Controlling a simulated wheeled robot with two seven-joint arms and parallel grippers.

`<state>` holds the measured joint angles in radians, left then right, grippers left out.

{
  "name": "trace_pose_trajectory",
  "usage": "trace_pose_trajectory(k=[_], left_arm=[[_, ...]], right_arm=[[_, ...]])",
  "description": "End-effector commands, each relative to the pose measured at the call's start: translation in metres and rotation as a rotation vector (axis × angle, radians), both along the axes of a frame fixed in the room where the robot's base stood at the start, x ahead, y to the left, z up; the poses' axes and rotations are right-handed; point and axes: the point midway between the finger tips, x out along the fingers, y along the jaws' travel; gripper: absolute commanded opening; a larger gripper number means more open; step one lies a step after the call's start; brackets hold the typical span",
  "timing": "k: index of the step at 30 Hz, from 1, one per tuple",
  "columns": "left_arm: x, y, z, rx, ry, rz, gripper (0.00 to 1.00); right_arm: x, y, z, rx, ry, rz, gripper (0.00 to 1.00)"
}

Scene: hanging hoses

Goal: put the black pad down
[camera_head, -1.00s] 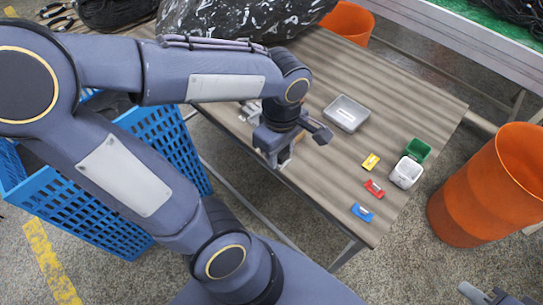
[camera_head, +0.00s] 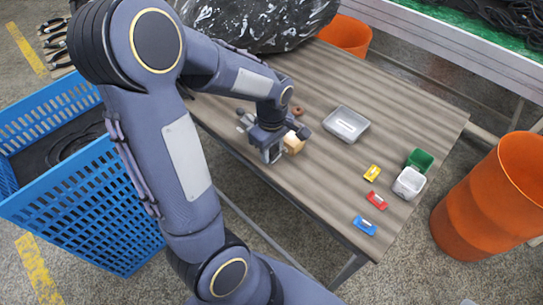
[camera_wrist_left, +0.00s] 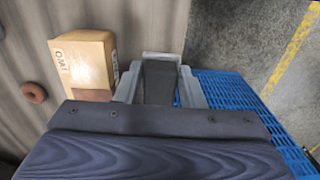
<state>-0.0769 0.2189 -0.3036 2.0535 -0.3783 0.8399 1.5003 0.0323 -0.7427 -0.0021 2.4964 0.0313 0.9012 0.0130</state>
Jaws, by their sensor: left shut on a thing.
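My left gripper (camera_head: 270,152) is over the near left edge of the striped table (camera_head: 330,190). In the left wrist view its two grey fingers (camera_wrist_left: 160,78) are shut on a dark flat piece, which looks like the black pad (camera_wrist_left: 158,85). A pale block-like tip shows at the far end between the fingers. In the head view the pad cannot be made out behind the gripper. Whether the pad touches the table is not clear. My right gripper is not in view.
A cardboard box (camera_head: 293,143) stands close beside the left gripper, with a brown ring (camera_head: 297,111) beyond it. A grey tray (camera_head: 346,124), yellow, red and blue blocks and small green and white bins are farther right. A blue crate (camera_head: 85,215) stands left of the table.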

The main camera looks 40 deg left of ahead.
Motion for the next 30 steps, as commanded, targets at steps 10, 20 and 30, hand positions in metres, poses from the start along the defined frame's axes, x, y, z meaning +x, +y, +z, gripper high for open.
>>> trace_pose_trajectory(k=[10,20,30], left_arm=[[0.004,0.004,-0.039,-0.001,0.002,0.001,0.14],[0.005,0.004,-0.042,0.0,0.001,0.001,0.14],[0.005,0.004,-0.041,-0.001,0.001,0.001,0.57]], right_arm=[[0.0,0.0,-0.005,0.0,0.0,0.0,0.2],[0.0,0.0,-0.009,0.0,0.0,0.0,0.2],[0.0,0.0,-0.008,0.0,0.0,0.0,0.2]])
